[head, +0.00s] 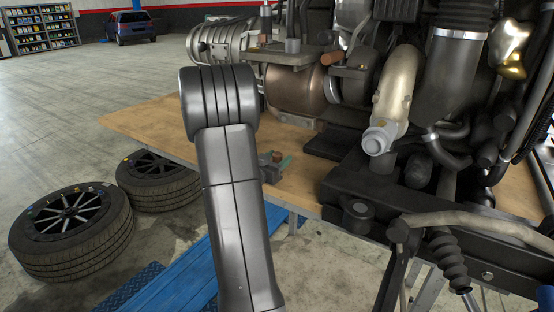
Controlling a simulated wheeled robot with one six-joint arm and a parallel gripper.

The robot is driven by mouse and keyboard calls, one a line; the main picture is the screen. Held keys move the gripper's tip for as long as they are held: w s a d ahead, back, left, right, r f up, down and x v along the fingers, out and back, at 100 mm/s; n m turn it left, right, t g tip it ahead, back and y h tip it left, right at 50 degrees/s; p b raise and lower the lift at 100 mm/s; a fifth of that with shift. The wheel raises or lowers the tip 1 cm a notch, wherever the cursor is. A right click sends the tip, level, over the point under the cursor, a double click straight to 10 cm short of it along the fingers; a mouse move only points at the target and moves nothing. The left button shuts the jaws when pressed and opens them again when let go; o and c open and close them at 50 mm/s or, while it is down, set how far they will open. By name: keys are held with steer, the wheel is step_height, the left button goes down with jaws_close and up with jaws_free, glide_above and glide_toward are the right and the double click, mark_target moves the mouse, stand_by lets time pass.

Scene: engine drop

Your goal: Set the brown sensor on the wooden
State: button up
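The wooden tabletop (140,122) spans the middle of the head view under a large engine. A small brown knob-like piece (277,157) shows by the table's front edge, just right of my arm, with a green strip and a grey block beside it. It may be the brown sensor, but it is small and partly hidden by my arm. Another brown, round-ended piece (331,58) sits higher, among the engine parts. My arm rises in front of the table.
The engine (460,80) with its pipes and hoses fills the right side and overhangs the table front. Two tyres (72,225) lie on the floor at left. A blue lift ramp (180,270) runs below. The left end of the tabletop is bare.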

mark_target(276, 154)
steer(key=shift+r, duration=0.2)
steer(key=shift+s+a+f, duration=0.1)
steer(key=shift+s+a, duration=0.15)
steer(key=v, duration=1.1)
steer(key=shift+s+b, duration=0.2)
steer(key=shift+b, duration=0.1)
steer(key=shift+w, duration=0.1)
steer(key=x, duration=1.2)
steer(key=shift+w+f, duration=0.1)
steer(key=shift+f, duration=0.2)
step_height(276, 154, up, 3)
steer(key=shift+a+r+p, duration=0.1)
steer(key=shift+r+p, duration=0.05)
steer(key=shift+p, duration=0.4)
steer(key=shift+s+a+r, duration=0.1)
steer(key=shift+s+r, duration=0.15)
steer(key=shift+r, duration=0.2)
